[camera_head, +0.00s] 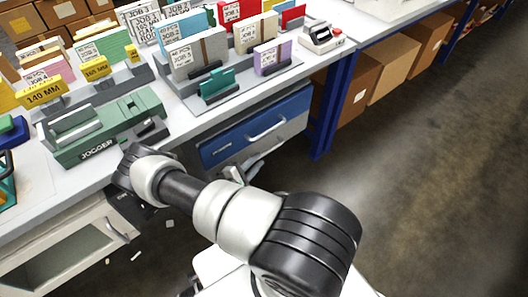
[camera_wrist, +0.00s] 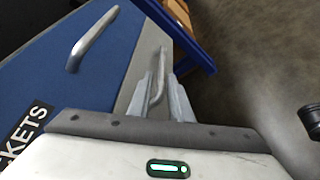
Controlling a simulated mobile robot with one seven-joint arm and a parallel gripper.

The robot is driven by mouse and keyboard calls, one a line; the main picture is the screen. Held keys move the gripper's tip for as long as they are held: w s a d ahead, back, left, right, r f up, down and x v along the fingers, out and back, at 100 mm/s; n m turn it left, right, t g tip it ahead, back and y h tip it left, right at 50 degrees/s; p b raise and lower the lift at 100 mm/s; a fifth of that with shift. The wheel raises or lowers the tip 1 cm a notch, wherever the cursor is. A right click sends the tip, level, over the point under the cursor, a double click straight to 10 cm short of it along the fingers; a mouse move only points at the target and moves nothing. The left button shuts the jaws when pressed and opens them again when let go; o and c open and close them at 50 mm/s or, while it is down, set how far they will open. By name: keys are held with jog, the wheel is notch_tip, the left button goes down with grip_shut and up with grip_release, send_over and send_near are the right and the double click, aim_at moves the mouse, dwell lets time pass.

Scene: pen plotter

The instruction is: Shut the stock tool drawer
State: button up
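Below the bench is a blue drawer front (camera_head: 232,139) with a silver handle and a label; in the wrist view its blue face (camera_wrist: 90,80) fills the left, with a label ending in "KETS". Directly under it is a grey front (camera_head: 285,136), which also shows in the wrist view (camera_wrist: 145,52), with its own silver handle (camera_wrist: 160,65). No readable label names the stock tool drawer. My gripper (camera_wrist: 161,88) is at the grey front's handle, its two fingers apart on either side of the bar. A gap shows between them. In the head view my arm partly hides the gripper and grey front.
A blue bench leg (camera_head: 335,103) stands right of the drawers, with cardboard boxes (camera_head: 385,80) beyond. A green jogger machine (camera_head: 105,128) and job racks stand on the bench. A pale cabinet front (camera_head: 65,255) is at lower left. The floor at right is clear.

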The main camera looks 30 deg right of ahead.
jog(key=p+v, duration=0.1)
jog(key=v, duration=0.7)
jog(key=shift+s+a, duration=0.25)
jog(key=shift+a, duration=0.05)
